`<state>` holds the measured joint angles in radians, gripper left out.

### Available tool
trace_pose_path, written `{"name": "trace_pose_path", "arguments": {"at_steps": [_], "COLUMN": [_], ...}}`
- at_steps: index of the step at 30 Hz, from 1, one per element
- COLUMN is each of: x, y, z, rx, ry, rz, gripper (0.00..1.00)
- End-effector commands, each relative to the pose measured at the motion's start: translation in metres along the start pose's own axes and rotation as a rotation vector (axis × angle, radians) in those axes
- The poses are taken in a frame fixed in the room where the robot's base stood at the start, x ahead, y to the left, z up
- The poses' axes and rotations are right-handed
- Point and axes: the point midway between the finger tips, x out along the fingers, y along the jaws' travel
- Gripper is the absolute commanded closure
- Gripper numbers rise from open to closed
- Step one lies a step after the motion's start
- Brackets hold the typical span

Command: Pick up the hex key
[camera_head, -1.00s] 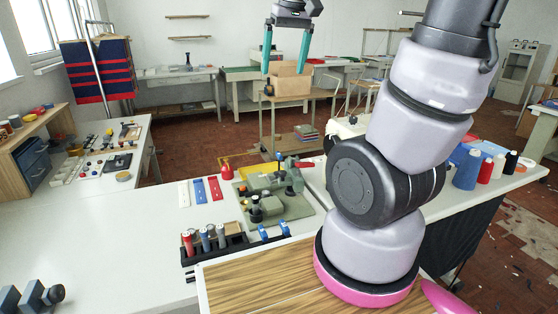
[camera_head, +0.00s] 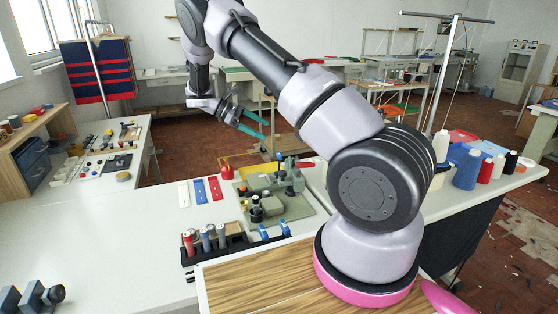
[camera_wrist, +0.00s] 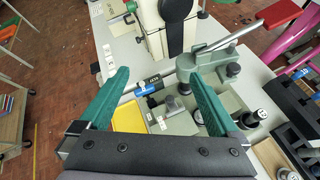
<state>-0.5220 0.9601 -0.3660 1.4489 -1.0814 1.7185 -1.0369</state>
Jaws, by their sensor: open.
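My gripper (camera_head: 266,130) is open and empty, with two teal fingers. In the head view it hangs in the air beyond the far edge of the white worktable, tilted down to the right toward the green machine (camera_head: 290,178). In the wrist view the open fingers (camera_wrist: 156,76) spread over the machine area. A blue-banded rod (camera_wrist: 147,87) shows between them, below the fingertips in depth. I cannot make out the hex key for certain in either view.
A black rack (camera_head: 215,252) holds several handled tools in front of the machine. White, blue and red strips (camera_head: 199,190) lie left of it. A yellow tray (camera_wrist: 130,116) is beside the machine. Thread cones (camera_head: 467,168) stand at right.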

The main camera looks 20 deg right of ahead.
Motion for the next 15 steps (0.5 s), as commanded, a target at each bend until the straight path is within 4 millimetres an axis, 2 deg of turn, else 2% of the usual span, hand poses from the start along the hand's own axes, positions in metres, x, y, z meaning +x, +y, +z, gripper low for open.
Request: {"name": "trace_pose_path", "arguments": {"at_steps": [1, 3, 9, 15], "x": [0.004, 0.007, 0.015, 0.018], "y": [-0.001, -0.001, -0.01, -0.018], "z": [-0.022, -0.046, -0.108, -0.138], "rx": [-0.046, -0.105, -0.241, -0.305], "ry": [-0.065, -0.149, -0.362, -0.472], "rz": [0.041, 0.095, 0.236, 0.311], "gripper": [0.03, 0.03, 0.03, 0.03]}}
